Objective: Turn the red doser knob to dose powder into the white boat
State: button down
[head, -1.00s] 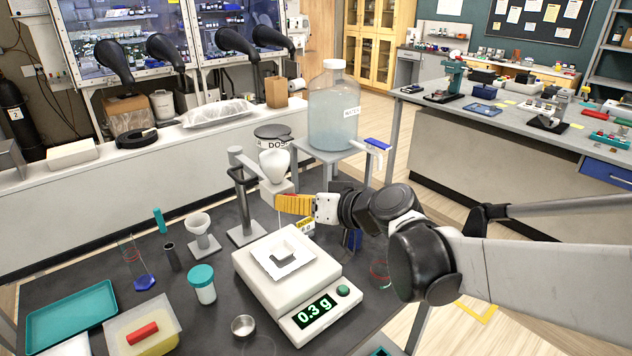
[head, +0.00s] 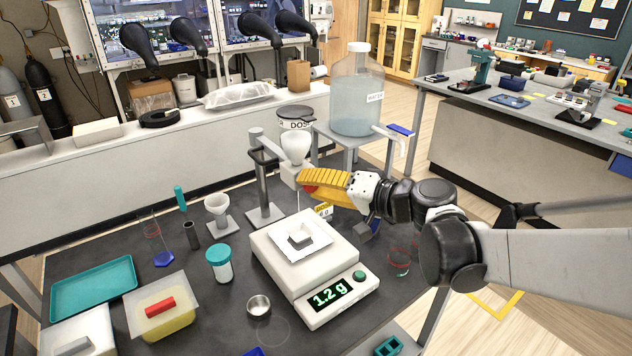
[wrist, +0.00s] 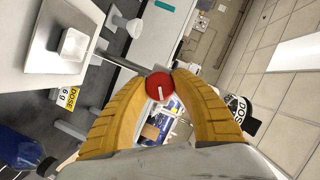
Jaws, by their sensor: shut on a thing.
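The red doser knob (wrist: 159,86) shows in the wrist view between the yellow fingertips of my gripper, with a white line on its face. My gripper (head: 306,183) is shut on the knob, at the side of the white doser (head: 294,150) on its grey stand. In the head view the fingers mostly hide the knob. The white boat (head: 301,236) sits on a white square on the balance (head: 318,272), below the doser. The display (head: 331,294) reads 1.2 g. The boat also shows in the wrist view (wrist: 74,43); I cannot make out powder in it.
A yellow card reading "DOSE 6 g" (wrist: 67,97) stands behind the balance. A teal-lidded jar (head: 219,264), a small metal cup (head: 258,306) and a tub with a red block (head: 160,306) stand left of the balance. A large bottle (head: 357,95) stands behind the doser.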

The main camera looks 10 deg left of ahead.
dwell(0.3)
jog(key=c, duration=1)
grip_release()
jog(key=shift+d, duration=0.1)
jog(key=v, duration=1.1)
jog(key=shift+s+d, duration=0.2)
jog(key=shift+d, duration=0.1)
